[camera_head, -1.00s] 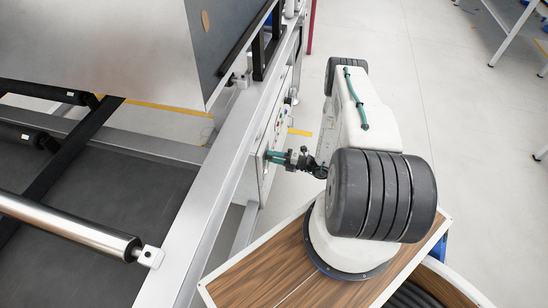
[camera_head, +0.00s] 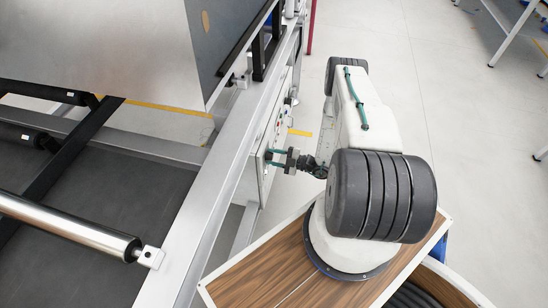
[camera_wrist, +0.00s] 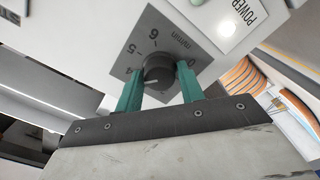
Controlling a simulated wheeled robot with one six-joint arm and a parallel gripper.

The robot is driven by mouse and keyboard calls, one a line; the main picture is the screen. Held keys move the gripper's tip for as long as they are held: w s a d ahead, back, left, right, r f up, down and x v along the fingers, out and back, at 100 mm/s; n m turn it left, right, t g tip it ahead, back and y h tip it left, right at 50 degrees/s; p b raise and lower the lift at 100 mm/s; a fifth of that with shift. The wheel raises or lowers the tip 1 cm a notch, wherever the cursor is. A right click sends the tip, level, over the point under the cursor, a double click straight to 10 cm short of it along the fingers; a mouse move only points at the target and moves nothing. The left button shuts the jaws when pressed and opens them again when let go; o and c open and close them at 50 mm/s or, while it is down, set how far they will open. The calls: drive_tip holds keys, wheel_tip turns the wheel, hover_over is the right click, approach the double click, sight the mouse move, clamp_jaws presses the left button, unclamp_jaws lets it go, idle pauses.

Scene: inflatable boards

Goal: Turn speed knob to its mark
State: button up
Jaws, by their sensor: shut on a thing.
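The speed knob (camera_wrist: 158,68) is a round dark knob on a grey dial plate (camera_wrist: 140,40) marked "m/min", with 4, 5, 6 and 0 readable around it. A light pointer line shows on the lower part of the knob's face. My gripper (camera_wrist: 159,72) has one teal finger on each side of the knob and is shut on it. The fingers hide parts of the dial, and I cannot make out a separate target mark. In the head view my gripper (camera_head: 273,157) reaches left to the side of the control box (camera_head: 268,170); the knob is hidden there.
The control box hangs on the silver machine frame (camera_head: 215,150). A conveyor belt (camera_head: 90,215) and a steel roller (camera_head: 70,228) lie left of the frame.

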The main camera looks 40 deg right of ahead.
drive_tip(key=shift+d+m, duration=0.1)
drive_tip(key=shift+m, duration=0.3)
drive_tip(key=o, duration=1)
drive_tip(key=shift+c, duration=0.2)
drive_tip(key=v, duration=0.7)
drive_tip(key=shift+s+d, duration=0.2)
drive_tip(key=shift+s, duration=0.1)
